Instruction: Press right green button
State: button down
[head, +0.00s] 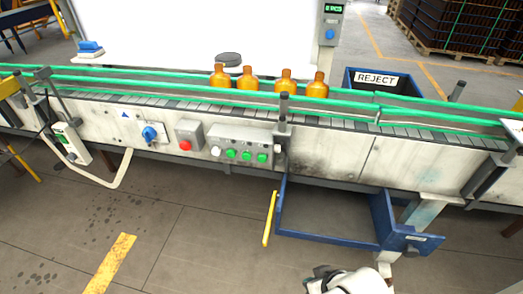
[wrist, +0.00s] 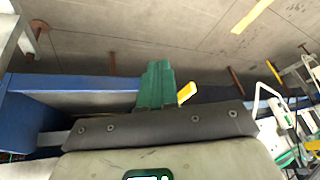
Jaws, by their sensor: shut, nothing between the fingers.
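The right green button (head: 262,157) is the rightmost of the row on a grey control box on the front of the conveyor. Two more green buttons, the middle one (head: 247,155) and the left one (head: 231,154), sit beside it, with a white button (head: 215,151) at the left end. My gripper shows in the wrist view with its green fingers (wrist: 157,82) shut and empty. In the head view only part of my white arm shows at the bottom edge, below and right of the buttons and well apart from them; the fingertips cannot be made out there.
The conveyor (head: 340,150) carries several amber bottles (head: 247,78). A red button (head: 185,145) and a blue knob (head: 149,134) are left of the green ones. An open blue tray (head: 330,243) with a yellow handle (head: 269,218) juts out below. Floor in front is clear.

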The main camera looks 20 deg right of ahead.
aim_at(262, 158)
jog(key=w+a+r+m+t+p, duration=0.2)
jog(key=w+r+t+p, duration=0.3)
jog(key=w, duration=0.5)
jog(key=w+a+r+m+t+y+p, duration=0.1)
jog(key=w+a+r+t+p, duration=0.3)
jog(key=w+r, duration=0.6)
jog(key=shift+w+a+r+m+t+y+p, duration=0.2)
jog(key=shift+w+a+m+t+y+p, duration=0.15)
jog(key=shift+m+t+p, duration=0.45)
jog(key=shift+w, duration=0.1)
jog(key=w+d+b, duration=0.5)
jog(key=w+b, duration=0.2)
jog(key=b, duration=0.3)
jog(key=shift+w+d, duration=0.1)
jog(key=shift+d, duration=0.05)
jog(key=shift+w+d+b, duration=0.25)
jog(key=shift+w+b, duration=0.05)
